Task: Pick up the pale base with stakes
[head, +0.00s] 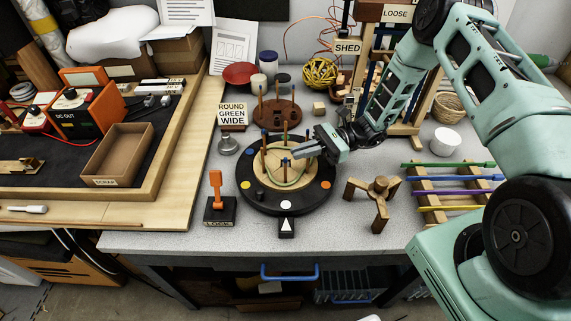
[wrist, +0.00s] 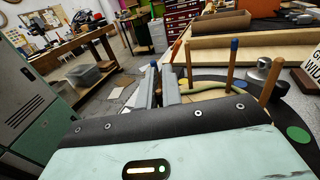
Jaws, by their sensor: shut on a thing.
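The pale base with stakes (head: 277,172) is on the black round turntable (head: 258,202), with a green cane looped around its upright stakes. My gripper (head: 299,152) reaches in from the right at its stakes. In the wrist view the fingers of my gripper (wrist: 158,84) are close together, shut on a blue-tipped stake of the base. Other stakes (wrist: 231,66) of the base stand right of the fingers, and some have blue tips. The base's underside is hidden, so I cannot tell whether it still touches the turntable.
A dark brown base with stakes (head: 277,113) stands behind the turntable. An orange-handled lever (head: 216,187) is front left, a wooden three-legged stand (head: 378,192) front right. A metal weight (head: 228,146) sits left of the turntable. A rack with coloured rods (head: 450,188) is at right.

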